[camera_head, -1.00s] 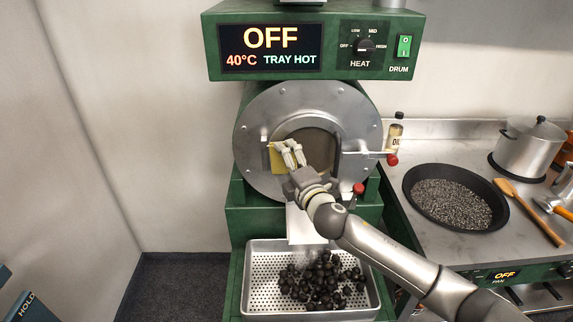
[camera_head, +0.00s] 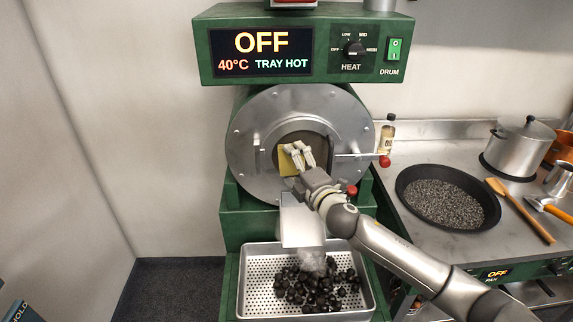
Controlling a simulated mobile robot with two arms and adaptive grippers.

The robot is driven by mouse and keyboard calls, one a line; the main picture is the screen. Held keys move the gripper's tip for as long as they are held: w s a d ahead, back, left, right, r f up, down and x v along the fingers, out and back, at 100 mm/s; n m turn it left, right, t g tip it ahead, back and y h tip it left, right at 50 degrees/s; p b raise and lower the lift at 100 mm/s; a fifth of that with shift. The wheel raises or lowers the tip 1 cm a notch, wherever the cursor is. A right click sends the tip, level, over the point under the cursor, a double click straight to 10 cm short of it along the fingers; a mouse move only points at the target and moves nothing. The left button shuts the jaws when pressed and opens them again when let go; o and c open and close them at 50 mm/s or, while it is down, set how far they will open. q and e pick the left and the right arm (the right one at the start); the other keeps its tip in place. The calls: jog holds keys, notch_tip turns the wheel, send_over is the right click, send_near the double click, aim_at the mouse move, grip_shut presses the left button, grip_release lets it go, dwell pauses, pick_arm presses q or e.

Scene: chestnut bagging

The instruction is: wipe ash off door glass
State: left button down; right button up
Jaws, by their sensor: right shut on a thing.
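The round steel door (camera_head: 258,180) of the green roaster faces me, with a dark brownish glass (camera_head: 320,142) in its middle. My right gripper (camera_head: 297,156) is shut on a yellow cloth or sponge (camera_head: 287,164) and holds it at the left part of the glass. The gripper and forearm hide the lower right of the glass. I cannot tell how much ash is on it. My left gripper is not in view.
A door handle with a red knob (camera_head: 384,161) sticks out to the right. Below the chute (camera_head: 301,222), a perforated tray (camera_head: 252,296) holds dark chestnuts; the display reads tray hot. A pan of dark grains (camera_head: 443,201) stands on the right counter.

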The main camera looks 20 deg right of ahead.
aim_at(279, 162)
jog(key=shift+w, duration=0.1)
jog(key=shift+w+a+r+p, duration=0.1)
jog(key=shift+w+a, duration=0.1)
jog(key=shift+a, duration=0.4)
jog(key=shift+w+a+p, duration=0.1)
jog(key=shift+w+a, duration=0.1)
jog(key=shift+a, duration=0.35)
jog(key=shift+w+a+r+p, duration=0.1)
jog(key=shift+w+a, duration=0.1)
jog(key=shift+a, duration=0.4)
jog(key=shift+s+a+f, duration=0.25)
jog(key=shift+s+a, duration=0.15)
jog(key=shift+s, duration=0.25)
jog(key=shift+s+a+p, duration=0.25)
jog(key=shift+s+p, duration=0.1)
jog(key=shift+s, duration=0.7)
jog(key=shift+s+a+p, duration=0.25)
jog(key=shift+s+p, duration=0.05)
jog(key=shift+s, duration=0.75)
jog(key=s, duration=0.3)
jog(key=shift+a, duration=0.4)
